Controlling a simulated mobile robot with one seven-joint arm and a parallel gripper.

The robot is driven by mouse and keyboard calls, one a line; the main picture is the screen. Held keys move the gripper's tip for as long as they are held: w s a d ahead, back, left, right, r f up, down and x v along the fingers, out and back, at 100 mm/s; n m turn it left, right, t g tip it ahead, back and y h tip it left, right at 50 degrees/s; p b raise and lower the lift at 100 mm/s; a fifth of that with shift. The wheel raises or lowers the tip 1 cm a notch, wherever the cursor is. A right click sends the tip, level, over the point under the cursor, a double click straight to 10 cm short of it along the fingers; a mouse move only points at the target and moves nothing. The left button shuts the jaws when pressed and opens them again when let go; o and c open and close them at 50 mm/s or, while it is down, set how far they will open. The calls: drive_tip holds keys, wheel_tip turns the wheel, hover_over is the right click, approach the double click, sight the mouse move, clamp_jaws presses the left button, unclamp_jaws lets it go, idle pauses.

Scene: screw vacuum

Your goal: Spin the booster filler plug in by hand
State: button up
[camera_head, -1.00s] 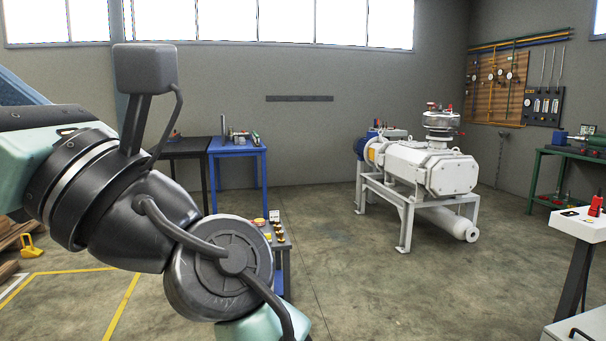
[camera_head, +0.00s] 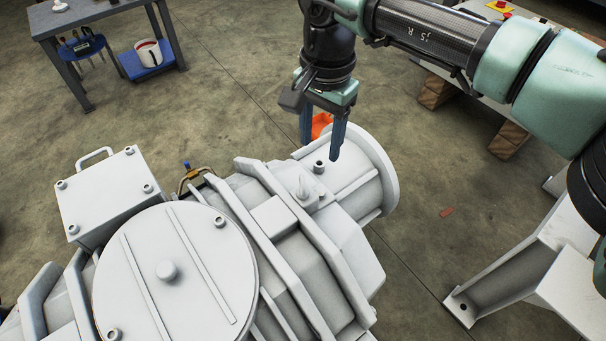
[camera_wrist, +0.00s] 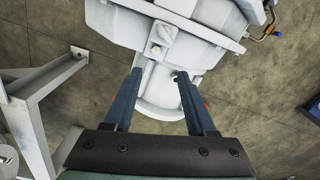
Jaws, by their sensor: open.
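The white booster (camera_head: 280,215) fills the lower left of the head view and shows at the top of the wrist view (camera_wrist: 150,90). A small grey plug-like fitting with a dark top (camera_head: 320,166) stands on its neck near the round end flange; I cannot tell whether it is the filler plug or its open port. In the wrist view a dark round fitting (camera_wrist: 177,76) lies by the right fingertip. My gripper (camera_head: 320,148) points down above the neck, its blue fingers apart.
A lifting eye (camera_head: 301,188) stands beside the fitting, with raised ribs further left. An orange object (camera_head: 321,124) is partly hidden behind my fingers. A brass fitting with a blue top (camera_head: 188,170) sits at the booster's far side. A grey workbench (camera_head: 95,25) stands at upper left.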

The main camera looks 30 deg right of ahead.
sight(320, 192)
drive_tip(key=f+b, duration=0.2)
drive_tip(key=f, duration=0.2)
drive_tip(key=f+b, duration=0.2)
drive_tip(key=f, duration=0.2)
drive_tip(key=f+b, duration=0.3)
drive_tip(key=f, duration=0.2)
drive_tip(key=shift+s+d, duration=0.2)
drive_tip(key=shift+d, duration=0.1)
clamp_jaws()
